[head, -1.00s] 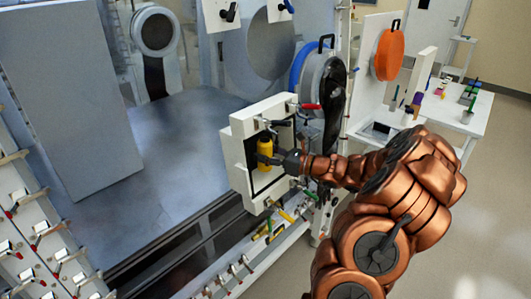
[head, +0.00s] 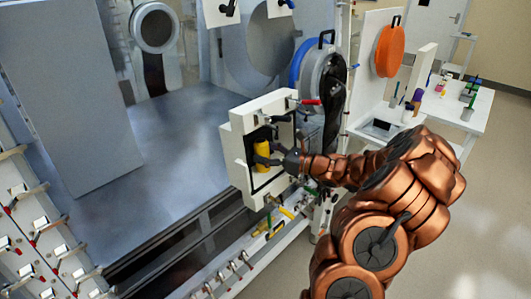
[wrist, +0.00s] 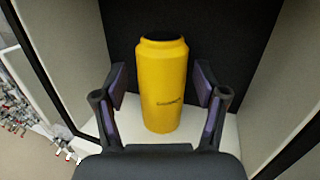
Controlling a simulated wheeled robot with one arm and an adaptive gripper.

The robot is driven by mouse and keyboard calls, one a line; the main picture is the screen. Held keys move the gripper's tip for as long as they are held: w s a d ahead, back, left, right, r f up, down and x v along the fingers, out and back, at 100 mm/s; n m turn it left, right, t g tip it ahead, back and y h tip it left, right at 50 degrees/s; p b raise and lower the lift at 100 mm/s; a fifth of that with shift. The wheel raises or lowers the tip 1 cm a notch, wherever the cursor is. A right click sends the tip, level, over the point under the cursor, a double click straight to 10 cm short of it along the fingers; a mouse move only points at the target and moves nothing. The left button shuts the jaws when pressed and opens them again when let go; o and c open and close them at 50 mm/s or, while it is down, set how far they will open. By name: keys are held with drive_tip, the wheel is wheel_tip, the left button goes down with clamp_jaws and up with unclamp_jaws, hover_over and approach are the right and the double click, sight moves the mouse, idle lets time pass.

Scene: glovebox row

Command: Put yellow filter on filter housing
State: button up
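The yellow filter (wrist: 164,90) is a yellow cylinder with a narrower neck. It stands upright on the white floor of the open white box-shaped filter housing (head: 235,158), in front of its dark back wall. The filter also shows in the head view (head: 262,151), partly covered by my fingers. My gripper (wrist: 160,82) is open, with one finger on each side of the filter. In the wrist view a gap shows between each finger and the filter. The filter's lower front edge is close to my palm in the picture.
The housing's side walls stand close on both sides of my gripper. A black round port with a blue rim (head: 300,64) and a red-handled clamp (head: 308,101) are just behind it. An orange disc (head: 390,52) hangs further right. A white table (head: 476,123) stands at the right.

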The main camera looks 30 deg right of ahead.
drive_tip(key=shift+r, duration=0.6)
drive_tip(key=b+v, duration=0.2)
drive_tip(key=v, duration=1)
drive_tip(key=shift+b, duration=0.3)
